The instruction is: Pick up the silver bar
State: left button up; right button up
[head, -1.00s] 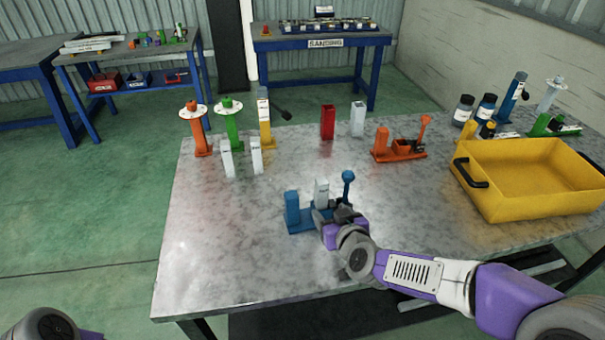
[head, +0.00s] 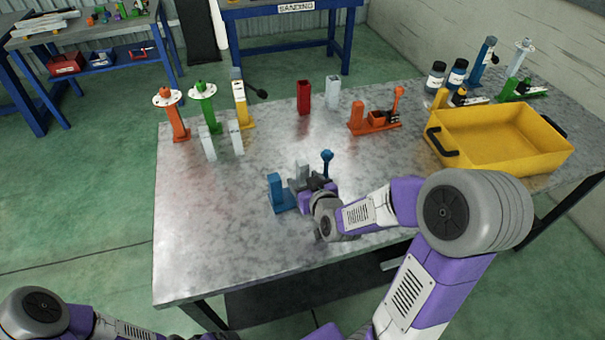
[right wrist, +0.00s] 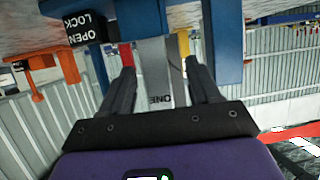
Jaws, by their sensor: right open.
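A silver bar (head: 302,171) stands upright in the blue fixture (head: 276,194) on the near middle of the table. In the right wrist view the bar (right wrist: 157,75), marked "ONE", shows between my two fingers. My right gripper (head: 316,184) is at the fixture, its jaws largely hidden by my wrist in the head view. In the right wrist view the gripper (right wrist: 160,68) is open, one finger on each side of the bar, with gaps visible. The fixture's black "OPEN LOCK" block (right wrist: 86,30) is beside the left finger. My left gripper is out of view.
Two silver bars (head: 208,144) stand at the left; a red block (head: 304,97) and another silver block (head: 333,92) stand behind. An orange fixture (head: 374,120) and yellow bin (head: 500,160) are to the right. The front left tabletop is clear.

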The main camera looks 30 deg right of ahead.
jog(key=shift+w+d+p, duration=0.25)
jog(key=shift+w+p, duration=0.35)
jog(key=shift+p, duration=1.45)
jog(key=x, duration=0.4)
jog(key=shift+d, duration=0.1)
jog(key=shift+r, duration=0.1)
jog(key=c, duration=1)
jog(key=shift+c, duration=0.6)
jog(key=shift+r, duration=0.1)
